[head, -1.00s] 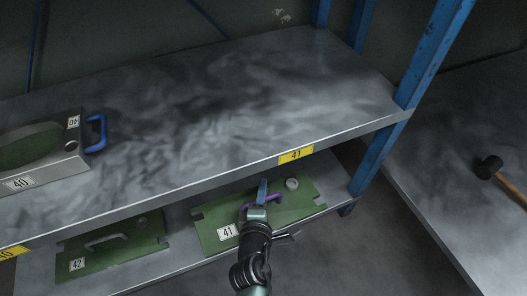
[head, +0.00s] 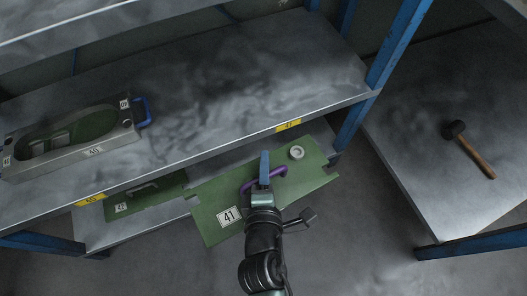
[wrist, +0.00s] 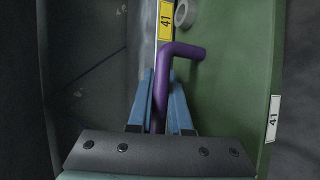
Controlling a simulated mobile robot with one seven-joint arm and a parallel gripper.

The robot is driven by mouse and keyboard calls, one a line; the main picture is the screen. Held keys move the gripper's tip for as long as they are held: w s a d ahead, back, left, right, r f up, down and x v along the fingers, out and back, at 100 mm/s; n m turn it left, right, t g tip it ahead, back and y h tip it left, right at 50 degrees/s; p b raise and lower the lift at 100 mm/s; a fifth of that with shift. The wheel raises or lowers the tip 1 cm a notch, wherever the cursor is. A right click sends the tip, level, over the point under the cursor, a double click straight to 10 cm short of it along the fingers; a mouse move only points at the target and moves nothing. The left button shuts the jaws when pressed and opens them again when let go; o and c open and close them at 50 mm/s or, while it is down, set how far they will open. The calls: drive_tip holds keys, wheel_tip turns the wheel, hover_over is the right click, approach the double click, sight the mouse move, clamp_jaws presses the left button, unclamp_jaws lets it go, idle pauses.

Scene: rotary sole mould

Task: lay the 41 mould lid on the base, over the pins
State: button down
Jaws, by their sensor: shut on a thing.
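The 41 mould lid (head: 290,196) is a green plate with a white 41 label, a purple handle and a pale round fitting. My gripper (head: 265,171) is shut on the purple handle, and the lid hangs from it in front of the lower shelf. The wrist view shows the blue fingers (wrist: 161,100) on either side of the purple handle (wrist: 160,88), with the green lid (wrist: 232,70) on the right. The 41 base and its pins cannot be made out in these views.
A grey mould marked 40 (head: 90,152) with a blue handle sits on the left of the upper shelf (head: 240,90), which is otherwise clear. A green 42 lid (head: 160,198) lies on the lower shelf. A mallet (head: 474,152) lies on a surface at right. A blue post (head: 385,65) stands between.

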drive_tip(key=s+r+p, duration=0.2)
drive_tip(key=r+p, duration=1.1)
drive_tip(key=p, duration=0.4)
drive_tip(key=s+r+p, duration=0.2)
drive_tip(key=r+p, duration=1.1)
drive_tip(key=p, duration=0.3)
drive_tip(key=shift+a+p, duration=0.2)
drive_tip(key=shift+p, duration=0.15)
